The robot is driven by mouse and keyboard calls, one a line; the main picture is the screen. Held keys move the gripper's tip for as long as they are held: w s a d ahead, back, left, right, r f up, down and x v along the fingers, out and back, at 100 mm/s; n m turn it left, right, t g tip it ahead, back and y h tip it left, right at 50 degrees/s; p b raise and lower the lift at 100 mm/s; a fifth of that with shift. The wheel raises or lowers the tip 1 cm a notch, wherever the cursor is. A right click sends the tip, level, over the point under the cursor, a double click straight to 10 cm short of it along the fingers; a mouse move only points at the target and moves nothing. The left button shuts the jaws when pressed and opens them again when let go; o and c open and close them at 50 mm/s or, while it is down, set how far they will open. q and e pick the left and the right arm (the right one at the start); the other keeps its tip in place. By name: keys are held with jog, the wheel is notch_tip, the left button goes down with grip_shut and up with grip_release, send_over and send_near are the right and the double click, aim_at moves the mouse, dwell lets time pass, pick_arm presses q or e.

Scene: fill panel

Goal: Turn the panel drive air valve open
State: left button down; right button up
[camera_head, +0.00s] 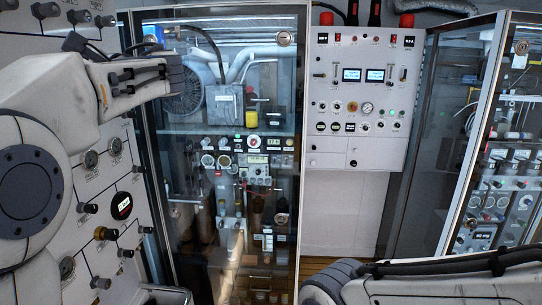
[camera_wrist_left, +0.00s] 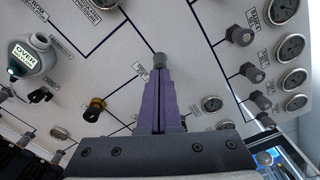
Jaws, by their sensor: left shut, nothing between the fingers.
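The fill panel (camera_wrist_left: 120,65) is a pale wall with black lines, gauges and valve knobs. It also stands at the left of the head view (camera_head: 125,150). My left gripper (camera_wrist_left: 160,72) has purple fingers pressed together, pointing at the panel. The labels are too small to tell which knob is the panel drive air valve. My right gripper is out of view.
Several grey knobs, one at the upper right (camera_wrist_left: 240,35), and a round gauge (camera_wrist_left: 290,47) line the panel's right side. A round device marked "OVER" (camera_wrist_left: 30,55) protrudes at left. In the head view, a glass-fronted cabinet (camera_head: 230,160) and a white control box (camera_head: 355,95) stand beyond.

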pick_arm(q)
jog(key=a, duration=0.6)
jog(key=shift+w+a, duration=0.25)
jog(key=shift+w+f, duration=0.3)
jog(key=shift+w, duration=0.05)
dwell(0.7)
jog(key=shift+f+b, duration=0.2)
jog(key=shift+b, duration=0.2)
jog(key=shift+s+r, duration=0.2)
jog(key=shift+s, duration=0.1)
jog(key=d, duration=0.6)
jog(key=shift+s+b, duration=0.35)
jog(key=shift+b, duration=0.1)
jog(key=shift+r, duration=0.1)
